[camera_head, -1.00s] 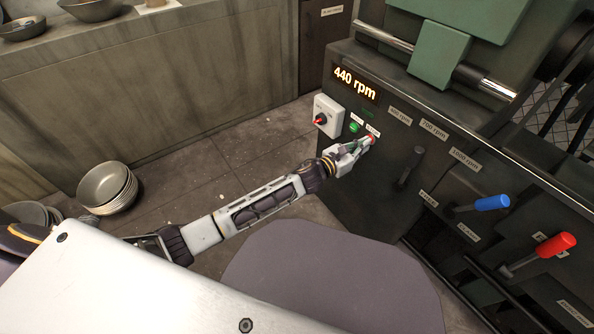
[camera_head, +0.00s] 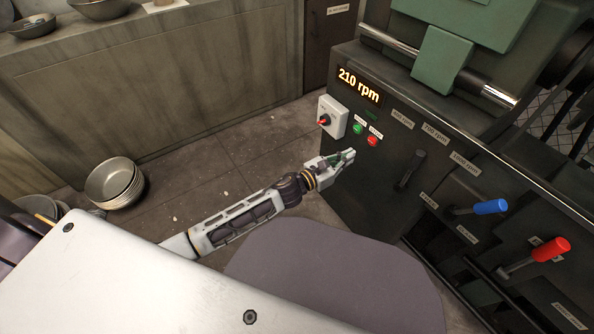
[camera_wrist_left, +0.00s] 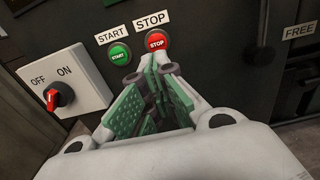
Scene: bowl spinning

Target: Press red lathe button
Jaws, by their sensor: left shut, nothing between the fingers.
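The red stop button (camera_head: 373,141) sits on the dark front of the lathe (camera_head: 360,190), right of the green start button (camera_head: 358,128). In the left wrist view the red button (camera_wrist_left: 157,42) is under a STOP label and the green one (camera_wrist_left: 119,54) under START. My left gripper (camera_head: 350,155) is shut and empty, just below and left of the red button and apart from it. In the wrist view its fingertips (camera_wrist_left: 152,76) point toward the buttons, just below them. The lit display (camera_head: 359,85) reads 210 rpm. My right gripper is not seen.
A white switch box (camera_head: 333,117) with a red knob is left of the buttons. A black lever (camera_head: 412,168), a blue-handled lever (camera_head: 489,207) and a red-handled lever (camera_head: 550,249) stick out on the right. Stacked bowls (camera_head: 114,181) stand on the floor at left.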

